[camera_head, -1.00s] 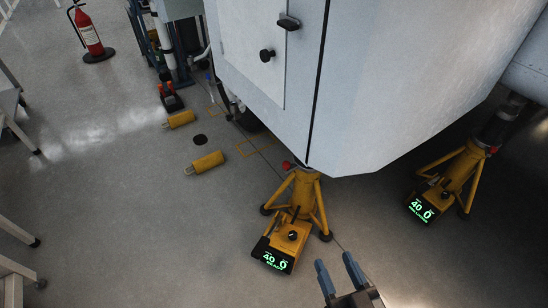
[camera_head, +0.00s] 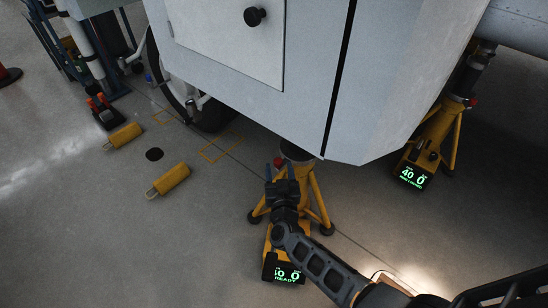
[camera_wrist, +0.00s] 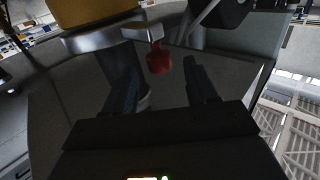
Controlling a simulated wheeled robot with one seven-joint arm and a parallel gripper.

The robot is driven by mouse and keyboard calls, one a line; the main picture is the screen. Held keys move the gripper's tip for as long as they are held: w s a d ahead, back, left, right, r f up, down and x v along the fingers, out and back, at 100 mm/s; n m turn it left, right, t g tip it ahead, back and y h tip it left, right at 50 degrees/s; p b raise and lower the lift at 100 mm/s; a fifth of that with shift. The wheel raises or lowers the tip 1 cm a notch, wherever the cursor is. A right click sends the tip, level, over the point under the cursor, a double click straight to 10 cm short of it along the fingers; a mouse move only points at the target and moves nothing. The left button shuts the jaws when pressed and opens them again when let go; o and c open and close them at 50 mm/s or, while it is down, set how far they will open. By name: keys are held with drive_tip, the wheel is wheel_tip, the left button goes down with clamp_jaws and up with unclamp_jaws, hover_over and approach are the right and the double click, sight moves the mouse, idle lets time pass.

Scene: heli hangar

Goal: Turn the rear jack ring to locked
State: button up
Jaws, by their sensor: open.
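A yellow jack (camera_head: 316,196) stands on tripod legs under the grey hull in the middle of the head view. Its green display (camera_head: 287,275) partly shows "READY". My gripper (camera_head: 280,170) is at the upper part of this jack, partly covering it. A red knob (camera_head: 278,161) shows just past the fingertips. In the wrist view my gripper (camera_wrist: 160,78) is open, and the red knob (camera_wrist: 159,61) sits at the mouth between the fingers. The knob hangs from a silver metal ring (camera_wrist: 90,41). I cannot tell whether a finger touches it.
A second yellow jack (camera_head: 440,132) with a green display stands at the right. The grey hull (camera_head: 240,75) overhangs close above my gripper. The floor at lower left is clear.

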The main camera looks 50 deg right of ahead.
drive_tip(key=b+x, duration=0.1)
drive_tip(key=x, duration=0.4)
drive_tip(key=shift+w+d, duration=0.2)
drive_tip(key=shift+d, duration=0.05)
drive_tip(key=shift+c, duration=0.2)
clamp_jaws()
